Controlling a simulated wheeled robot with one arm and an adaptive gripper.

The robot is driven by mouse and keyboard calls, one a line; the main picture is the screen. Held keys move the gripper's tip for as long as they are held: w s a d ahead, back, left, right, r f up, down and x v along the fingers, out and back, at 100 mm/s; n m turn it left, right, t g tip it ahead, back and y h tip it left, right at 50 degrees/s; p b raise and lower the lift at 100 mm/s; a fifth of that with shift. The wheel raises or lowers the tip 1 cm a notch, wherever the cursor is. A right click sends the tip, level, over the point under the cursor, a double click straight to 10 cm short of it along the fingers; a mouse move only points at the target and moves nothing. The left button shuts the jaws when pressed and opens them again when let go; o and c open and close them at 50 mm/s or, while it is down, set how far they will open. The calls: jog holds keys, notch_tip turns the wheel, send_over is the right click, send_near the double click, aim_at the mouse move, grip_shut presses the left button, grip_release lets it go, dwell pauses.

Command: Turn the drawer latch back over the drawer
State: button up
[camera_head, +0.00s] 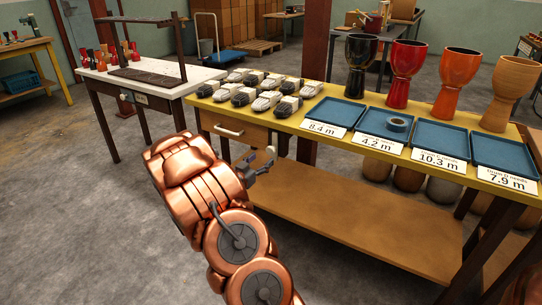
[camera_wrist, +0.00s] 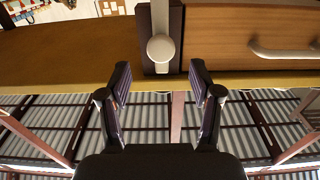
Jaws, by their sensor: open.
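The drawer (camera_head: 245,133) is shut under the yellow-edged table, with a pale bar handle. In the wrist view, which appears upside down, the wooden drawer front (camera_wrist: 225,30) is at the upper right with its handle (camera_wrist: 285,52). The drawer latch (camera_wrist: 161,18) is a pale bar with a round knob on a dark mount beside the drawer. The bar stands vertical, along the drawer's side and not across its front. My gripper (camera_wrist: 160,82) is open and empty, its fingers on either side of the knob's line, seemingly short of it.
A lower wooden shelf (camera_head: 350,225) juts below. A white-topped table (camera_head: 150,86) stands left. Floor between is free.

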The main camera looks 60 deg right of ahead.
aim_at(269, 152)
jog(key=shift+w+d+b, duration=0.2)
jog(key=shift+d+b, duration=0.4)
jog(key=shift+d, duration=3.15)
jog(key=c, duration=1.2)
